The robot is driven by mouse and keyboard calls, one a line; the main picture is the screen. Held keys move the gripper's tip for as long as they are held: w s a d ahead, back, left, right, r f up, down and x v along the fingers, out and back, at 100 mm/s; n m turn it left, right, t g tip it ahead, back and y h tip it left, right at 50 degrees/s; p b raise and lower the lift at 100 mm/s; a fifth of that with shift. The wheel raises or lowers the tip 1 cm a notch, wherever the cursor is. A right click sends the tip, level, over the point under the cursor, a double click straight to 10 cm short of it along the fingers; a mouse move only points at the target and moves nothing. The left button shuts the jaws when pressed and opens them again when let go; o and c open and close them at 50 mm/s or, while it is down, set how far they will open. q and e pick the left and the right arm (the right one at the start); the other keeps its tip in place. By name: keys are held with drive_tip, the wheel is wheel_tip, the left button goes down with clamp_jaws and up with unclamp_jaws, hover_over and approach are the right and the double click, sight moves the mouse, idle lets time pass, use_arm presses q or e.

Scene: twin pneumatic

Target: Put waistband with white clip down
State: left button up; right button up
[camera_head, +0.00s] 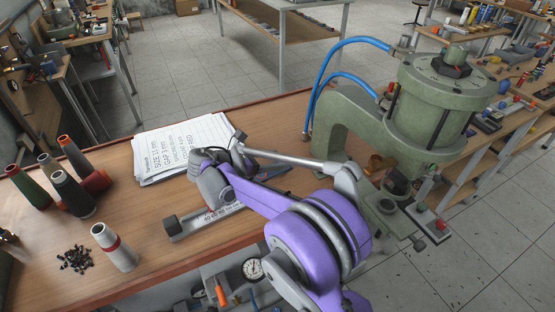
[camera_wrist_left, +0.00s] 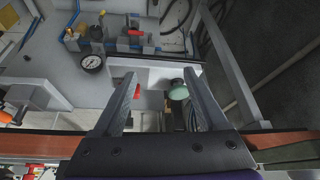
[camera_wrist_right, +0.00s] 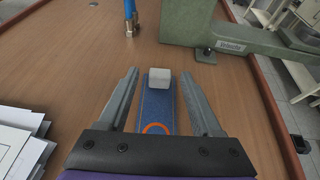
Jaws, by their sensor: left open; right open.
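The waistband is a flat blue strip (camera_wrist_right: 158,105) with an orange ring mark, and its white clip (camera_wrist_right: 159,77) is at the far end. It lies on the wooden bench top. My right gripper (camera_wrist_right: 160,73) is open, with its fingers on either side of the strip and clip, apart from both. In the head view my purple arm covers most of this spot; only a bit of blue (camera_head: 275,173) shows beside it. My left gripper (camera_wrist_left: 158,73) is open and empty, pointing at grey equipment below the bench edge. It does not show in the head view.
A green press (camera_head: 430,90) with blue hoses stands at the bench's right end. Papers (camera_head: 185,145) lie at the back. Thread cones (camera_head: 72,192) and small black parts (camera_head: 75,259) are at the left. A dial gauge (camera_wrist_left: 92,64) sits below the bench.

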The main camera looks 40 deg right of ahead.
drive_tip(key=v, duration=1.1)
drive_tip(key=shift+f, duration=0.1)
